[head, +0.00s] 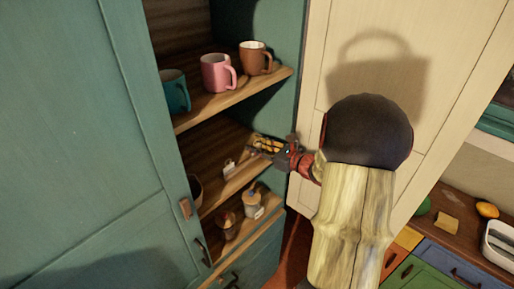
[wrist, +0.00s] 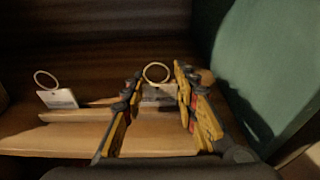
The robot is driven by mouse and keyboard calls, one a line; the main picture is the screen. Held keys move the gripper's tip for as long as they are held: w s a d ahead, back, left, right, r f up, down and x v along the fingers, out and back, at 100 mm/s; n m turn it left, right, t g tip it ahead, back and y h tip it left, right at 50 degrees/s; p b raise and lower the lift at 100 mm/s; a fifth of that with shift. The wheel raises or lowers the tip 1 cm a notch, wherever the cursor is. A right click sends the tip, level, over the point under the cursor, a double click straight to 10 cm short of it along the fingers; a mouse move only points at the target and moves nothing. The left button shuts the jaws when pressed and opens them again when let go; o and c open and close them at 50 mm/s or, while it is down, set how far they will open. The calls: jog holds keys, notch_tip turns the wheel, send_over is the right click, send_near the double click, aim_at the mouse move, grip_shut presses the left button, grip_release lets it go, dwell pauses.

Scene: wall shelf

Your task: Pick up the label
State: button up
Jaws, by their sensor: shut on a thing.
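My gripper (wrist: 159,84) has its yellow and black fingers closed on a label (wrist: 159,97). The label is in shadow between the fingers, with its pale ring (wrist: 157,73) showing above them. In the head view my gripper (head: 266,146) is at the right end of the middle shelf; the held label cannot be made out there. A second, white label (wrist: 57,99) with a ring stands to the left in the wrist view, apart from my fingers. It shows in the head view (head: 229,168) near the shelf's front edge.
The upper shelf (head: 200,111) bears a teal mug (head: 174,92), a pink mug (head: 215,74) and a brown mug (head: 253,59). Jars (head: 252,204) stand on the shelf below. A green side wall (wrist: 262,60) is close to the right of my gripper. A cream door (head: 345,85) stands open.

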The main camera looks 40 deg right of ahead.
notch_tip(320, 180, up, 3)
jog(key=shift+f, duration=0.1)
jog(key=s+a+r+p, duration=0.1)
jog(key=s+a+r, duration=0.5)
jog(key=s+r, duration=0.4)
jog(key=shift+s+a, duration=0.35)
jog(key=shift+s, duration=0.8)
jog(key=shift+c, duration=0.2)
